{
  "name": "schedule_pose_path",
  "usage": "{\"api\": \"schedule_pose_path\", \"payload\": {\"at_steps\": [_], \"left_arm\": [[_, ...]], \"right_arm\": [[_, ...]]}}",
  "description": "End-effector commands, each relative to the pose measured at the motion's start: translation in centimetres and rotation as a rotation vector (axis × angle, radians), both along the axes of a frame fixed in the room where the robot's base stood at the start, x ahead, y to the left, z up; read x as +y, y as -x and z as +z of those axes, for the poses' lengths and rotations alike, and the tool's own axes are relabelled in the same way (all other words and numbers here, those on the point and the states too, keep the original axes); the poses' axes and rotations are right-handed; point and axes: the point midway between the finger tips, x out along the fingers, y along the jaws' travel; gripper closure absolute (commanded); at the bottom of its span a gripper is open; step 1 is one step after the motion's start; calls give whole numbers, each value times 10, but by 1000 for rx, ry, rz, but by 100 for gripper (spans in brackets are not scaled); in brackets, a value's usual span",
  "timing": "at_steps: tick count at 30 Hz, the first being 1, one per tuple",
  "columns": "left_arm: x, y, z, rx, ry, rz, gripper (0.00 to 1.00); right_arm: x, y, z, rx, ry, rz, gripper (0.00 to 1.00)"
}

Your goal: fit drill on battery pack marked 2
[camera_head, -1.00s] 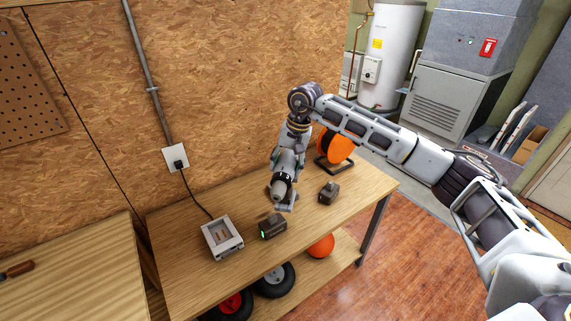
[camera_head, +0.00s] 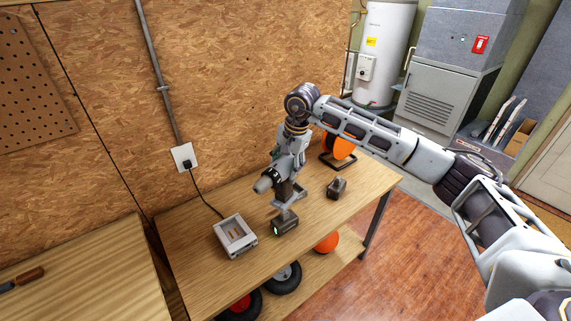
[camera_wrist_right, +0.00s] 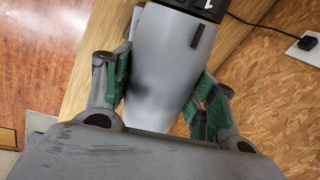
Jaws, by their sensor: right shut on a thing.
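My right gripper (camera_head: 289,160) is shut on the grey drill (camera_head: 267,181). The drill's nose points left and its dark handle hangs down. In the right wrist view, the green-padded fingers (camera_wrist_right: 160,95) sit on both sides of the drill's grey body (camera_wrist_right: 172,62). A dark battery pack with a green light (camera_head: 287,226) stands on the bench right below the drill's foot. I cannot tell whether they touch. A second dark battery pack (camera_head: 337,189) stands to the right, apart. The numbers on both packs are too small to read. My left gripper is not in view.
A grey charger (camera_head: 235,237) with a cord to a wall outlet stands left of the lit pack on the wooden bench (camera_head: 191,249). An orange reel (camera_head: 339,147) stands at the bench's back right. Wheels and an orange ball (camera_head: 327,243) lie on the shelf below.

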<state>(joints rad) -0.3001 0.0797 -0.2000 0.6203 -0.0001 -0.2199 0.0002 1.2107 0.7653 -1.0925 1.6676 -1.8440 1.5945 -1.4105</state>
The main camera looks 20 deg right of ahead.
Motion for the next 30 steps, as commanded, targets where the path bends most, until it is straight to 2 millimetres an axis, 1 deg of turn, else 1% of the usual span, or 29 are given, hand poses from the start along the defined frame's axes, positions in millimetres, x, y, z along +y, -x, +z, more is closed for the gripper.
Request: {"api": "schedule_pose_path", "payload": {"at_steps": [1,9,15,21,30], "left_arm": [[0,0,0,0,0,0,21],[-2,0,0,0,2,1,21],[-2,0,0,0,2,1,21],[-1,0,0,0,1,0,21],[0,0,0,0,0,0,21]], "right_arm": [[0,-1,3,-6,-1,-25,81],[-1,0,3,-5,-2,-184,81],[-1,0,3,-4,-2,-265,81],[-1,0,3,-3,-1,-297,81],[-1,0,3,-4,-2,-298,81]]}}
